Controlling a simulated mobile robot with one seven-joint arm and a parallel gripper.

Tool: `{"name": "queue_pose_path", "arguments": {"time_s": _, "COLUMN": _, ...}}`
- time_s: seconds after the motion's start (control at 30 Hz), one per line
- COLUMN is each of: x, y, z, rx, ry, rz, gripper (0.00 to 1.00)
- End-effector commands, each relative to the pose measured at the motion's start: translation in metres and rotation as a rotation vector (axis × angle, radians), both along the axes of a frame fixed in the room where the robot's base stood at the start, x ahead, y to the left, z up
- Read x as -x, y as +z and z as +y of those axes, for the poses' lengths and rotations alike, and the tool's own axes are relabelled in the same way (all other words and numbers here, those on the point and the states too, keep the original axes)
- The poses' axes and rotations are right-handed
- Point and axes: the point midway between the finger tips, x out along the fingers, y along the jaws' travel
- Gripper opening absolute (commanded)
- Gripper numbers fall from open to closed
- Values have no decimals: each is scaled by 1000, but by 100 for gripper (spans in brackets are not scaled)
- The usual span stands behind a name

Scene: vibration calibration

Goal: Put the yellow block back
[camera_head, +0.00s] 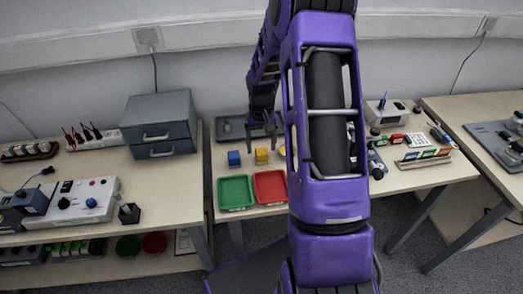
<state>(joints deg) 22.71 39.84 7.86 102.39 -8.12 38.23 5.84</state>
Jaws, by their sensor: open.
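The yellow block (262,156) stands on the middle table, to the right of a blue block (234,158). My gripper (262,138) points down just above and behind the yellow block in the head view. Its fingers are apart, with nothing seen between them. I cannot tell the exact gap between the fingertips and the block. A green tray (235,205) and a red tray (270,199) lie in front of the blocks; both look empty.
A dark grey tray (228,130) lies at the back of the middle table. My arm hides much of the table's centre. Small devices and a rack of coloured pieces (425,155) crowd the right part. A grey drawer box (158,124) stands on the left table.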

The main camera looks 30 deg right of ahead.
Motion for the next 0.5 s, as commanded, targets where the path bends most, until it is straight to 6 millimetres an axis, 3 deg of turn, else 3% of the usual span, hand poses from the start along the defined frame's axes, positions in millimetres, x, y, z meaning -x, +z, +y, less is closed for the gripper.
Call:
{"name": "queue_pose_path", "arguments": {"time_s": 0.03, "x": -1, "y": 15, "z": -1, "rx": 2, "ry": 0, "rz": -5, "gripper": 81}}
{"name": "queue_pose_path", "arguments": {"time_s": 0.2, "x": -1, "y": 52, "z": 0, "rx": 2, "ry": 1, "rz": -4, "gripper": 81}}
{"name": "queue_pose_path", "arguments": {"time_s": 0.5, "x": 0, "y": 86, "z": 0, "rx": 1, "ry": 1, "rz": 0, "gripper": 81}}
